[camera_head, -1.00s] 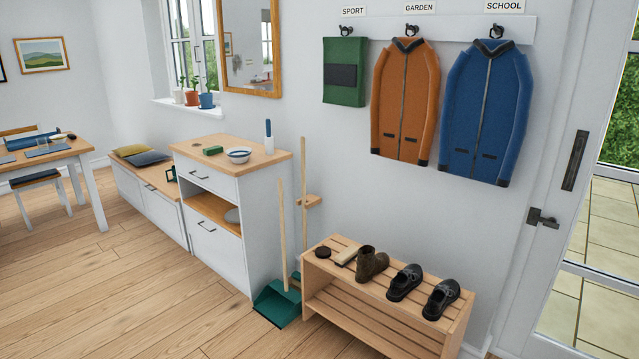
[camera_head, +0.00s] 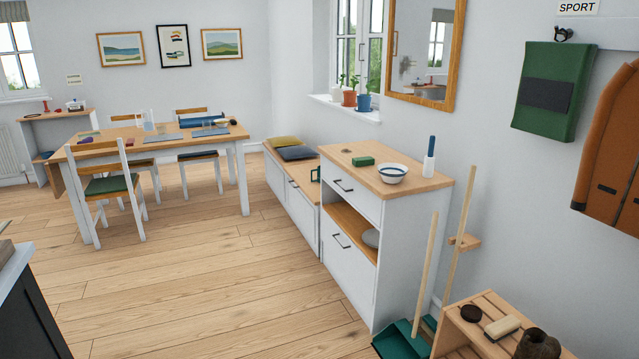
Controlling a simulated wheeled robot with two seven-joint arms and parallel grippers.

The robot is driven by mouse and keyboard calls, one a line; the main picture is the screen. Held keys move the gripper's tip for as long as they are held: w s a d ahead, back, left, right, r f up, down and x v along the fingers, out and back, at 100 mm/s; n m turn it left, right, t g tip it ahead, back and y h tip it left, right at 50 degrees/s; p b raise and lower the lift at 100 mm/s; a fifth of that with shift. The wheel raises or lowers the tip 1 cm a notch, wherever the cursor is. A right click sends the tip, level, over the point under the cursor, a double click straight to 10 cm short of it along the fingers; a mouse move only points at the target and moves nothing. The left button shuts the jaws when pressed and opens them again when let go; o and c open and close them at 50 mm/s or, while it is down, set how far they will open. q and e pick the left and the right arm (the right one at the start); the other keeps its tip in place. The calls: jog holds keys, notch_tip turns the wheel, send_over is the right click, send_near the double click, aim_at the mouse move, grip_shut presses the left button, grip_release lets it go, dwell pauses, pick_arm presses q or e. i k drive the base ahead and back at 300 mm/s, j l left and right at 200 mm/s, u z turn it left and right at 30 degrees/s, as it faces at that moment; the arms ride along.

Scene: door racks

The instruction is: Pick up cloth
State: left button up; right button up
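No item stands out clearly as the cloth. Flat blue-grey pieces, one a placemat-like sheet (camera_head: 163,137), lie on the dining table, but I cannot tell whether any is cloth. A small beige block-like item (camera_head: 502,327) lies on the shoe rack beside a round dark tin (camera_head: 470,313); it looks more like a brush. Neither of my grippers is in view.
The white cabinet (camera_head: 352,267) stands against the right wall, with a broom and dustpan (camera_head: 398,342) beside it and the shoe rack (camera_head: 470,340) in front. A dining table (camera_head: 130,134) with chairs stands at the back left. A dark counter (camera_head: 28,310) edges in at left. The wooden floor between is clear.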

aim_at(369, 161)
jog(key=i+u, duration=0.45)
jog(key=i, duration=0.9)
jog(key=i+z, duration=0.35)
jog(key=i, duration=0.35)
jog(key=i+j+z, duration=0.2)
jog(key=i+z, duration=0.2)
jog(key=i, duration=0.25)
jog(key=i+j+z, duration=0.15)
jog(key=i+z, duration=0.25)
jog(key=i+j+z, duration=0.4)
jog(key=i+l, duration=0.1)
